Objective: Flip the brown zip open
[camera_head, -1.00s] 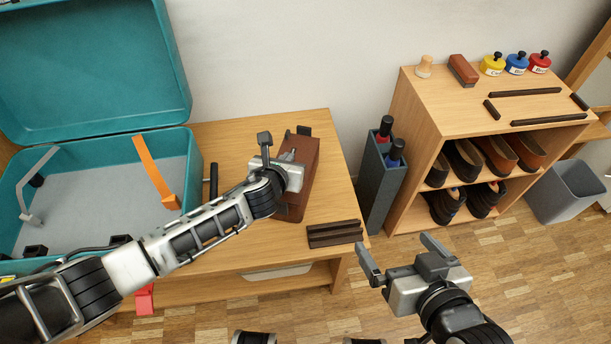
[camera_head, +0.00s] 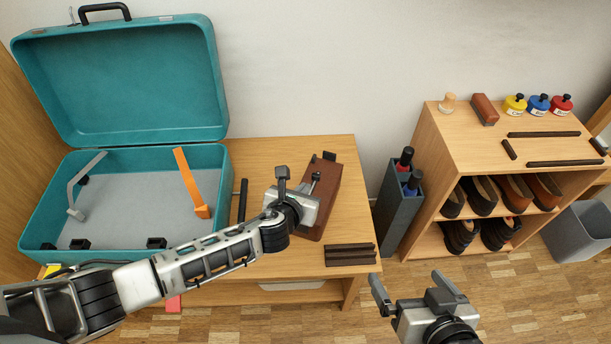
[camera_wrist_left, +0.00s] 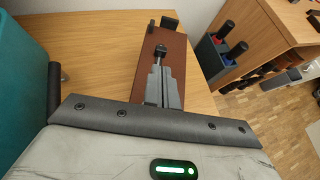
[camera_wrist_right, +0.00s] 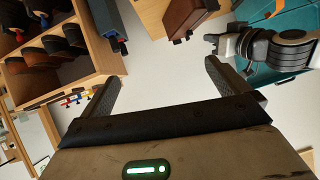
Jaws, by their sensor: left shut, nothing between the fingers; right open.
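A brown case (camera_head: 328,192), the only brown item near my left gripper, lies on the wooden table; no separate zip can be made out. It has a black tab (camera_head: 329,155) at its far end and a small dark knob (camera_head: 316,176) near its top. My left gripper (camera_head: 308,192) is shut and empty over the case's left side. In the left wrist view its fingers (camera_wrist_left: 163,85) point along the case (camera_wrist_left: 177,47), close to the knob (camera_wrist_left: 160,52); contact cannot be told. My right gripper (camera_head: 412,292) is open and empty, front right of the table.
An open teal suitcase (camera_head: 222,180) with an orange strap (camera_head: 190,180) stands left of the case. Dark bars (camera_head: 350,254) lie at the table's front right. A grey bin with bottles (camera_head: 398,200) and a wooden shoe shelf (camera_head: 455,115) stand to the right. Floor between is clear.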

